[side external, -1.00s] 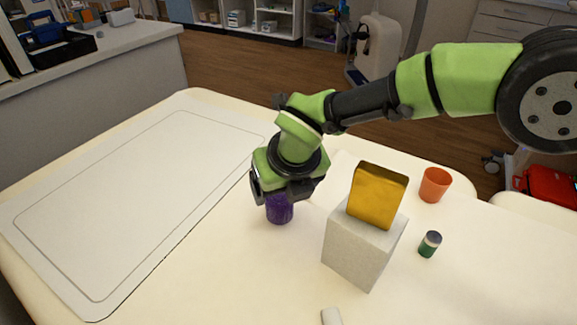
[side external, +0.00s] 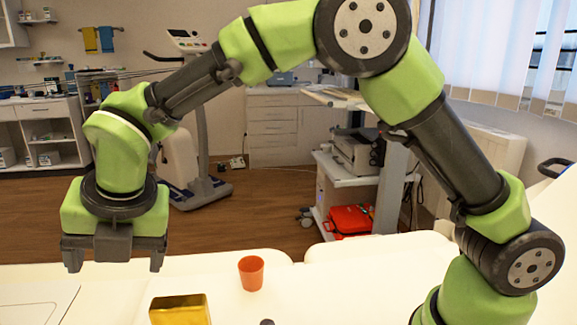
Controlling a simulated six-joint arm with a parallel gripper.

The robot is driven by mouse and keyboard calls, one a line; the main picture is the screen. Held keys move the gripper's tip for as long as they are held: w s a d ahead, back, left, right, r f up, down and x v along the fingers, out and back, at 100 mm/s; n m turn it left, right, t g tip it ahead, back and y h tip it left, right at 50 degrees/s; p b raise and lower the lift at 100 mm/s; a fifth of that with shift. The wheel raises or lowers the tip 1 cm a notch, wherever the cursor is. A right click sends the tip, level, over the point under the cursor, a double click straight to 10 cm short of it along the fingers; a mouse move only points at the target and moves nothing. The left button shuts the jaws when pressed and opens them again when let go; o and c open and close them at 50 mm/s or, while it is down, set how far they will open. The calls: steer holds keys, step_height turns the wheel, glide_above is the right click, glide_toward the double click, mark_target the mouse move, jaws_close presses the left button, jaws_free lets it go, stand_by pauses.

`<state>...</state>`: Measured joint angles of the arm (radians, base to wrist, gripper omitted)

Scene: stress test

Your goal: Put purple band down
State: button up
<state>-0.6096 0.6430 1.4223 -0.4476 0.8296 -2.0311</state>
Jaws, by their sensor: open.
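My gripper (side external: 114,262) hangs at the left of the side view, pointing down. Its two dark fingers are wide apart, with nothing seen between them. It is above the cream table (side external: 110,305), clear of its surface. The purple band is not in view now; the lower part of the table is cut off by the bottom edge of the picture.
A gold-yellow block (side external: 180,311) shows at the bottom edge, right of my gripper. An orange cup (side external: 251,273) stands behind it on the table. A white mat (side external: 35,300) lies at the lower left. A red case (side external: 350,220) sits beyond the table.

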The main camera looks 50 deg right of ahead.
steer(key=s+d+r+m+t, duration=0.1)
steer(key=s+d+r+m, duration=0.4)
steer(key=d+m, duration=0.3)
steer(key=s+d+r+m, duration=0.4)
steer(key=d+r+m, duration=0.2)
steer(key=m, duration=0.3)
steer(key=s+d+m+t, duration=0.1)
steer(key=s+d+m, duration=0.1)
steer(key=s+m, duration=0.4)
steer(key=s+d+f+m+y, duration=0.1)
steer(key=s+d+m, duration=0.2)
steer(key=s+m, duration=0.4)
steer(key=m, duration=0.3)
steer(key=shift+d+f+m+t, duration=0.15)
steer(key=shift+d+m+t, duration=0.15)
steer(key=shift+t, duration=0.1)
